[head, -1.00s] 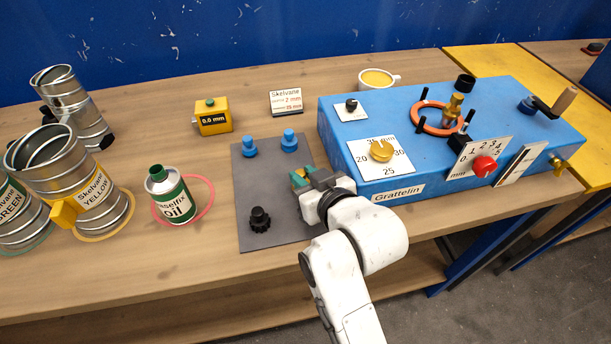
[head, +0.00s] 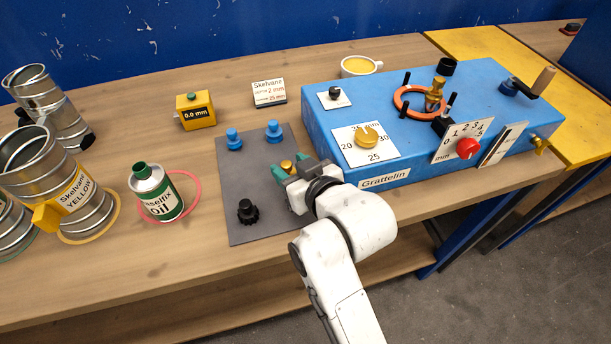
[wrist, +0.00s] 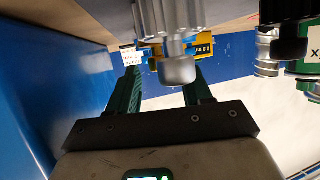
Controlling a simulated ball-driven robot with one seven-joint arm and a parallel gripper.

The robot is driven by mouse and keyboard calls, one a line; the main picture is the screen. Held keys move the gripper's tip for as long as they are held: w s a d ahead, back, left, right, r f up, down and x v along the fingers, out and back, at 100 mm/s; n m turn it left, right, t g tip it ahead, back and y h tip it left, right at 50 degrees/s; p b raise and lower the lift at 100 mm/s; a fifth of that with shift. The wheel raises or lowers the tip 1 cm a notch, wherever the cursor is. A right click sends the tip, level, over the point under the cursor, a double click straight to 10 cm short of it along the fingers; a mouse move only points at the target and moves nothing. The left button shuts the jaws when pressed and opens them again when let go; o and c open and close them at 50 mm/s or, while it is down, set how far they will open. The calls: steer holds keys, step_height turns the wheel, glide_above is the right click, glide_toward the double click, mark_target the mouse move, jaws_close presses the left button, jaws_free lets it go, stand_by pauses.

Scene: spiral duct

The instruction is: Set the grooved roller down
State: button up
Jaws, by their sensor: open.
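A grey grooved roller (wrist: 172,30) shows in the wrist view with its plain round end towards me. It is between my gripper's two green fingers (wrist: 163,85), which stand apart from it with gaps on both sides. In the head view my gripper (head: 287,181) is low over the right part of the dark grey mat (head: 262,215). A small gold-coloured top (head: 287,165) shows at the fingertips there; I cannot tell if it belongs to the same roller. The roller's contact with the mat is hidden by the gripper in the head view.
A black toothed roller (head: 247,211) and two blue rollers (head: 234,139) (head: 273,130) stand on the mat. The blue machine (head: 315,125) is close to my gripper's right. An oil can (head: 156,192) stands left of the mat.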

steer(key=v, duration=1.1)
steer(key=shift+s+d, duration=0.15)
steer(key=shift+s, duration=0.15)
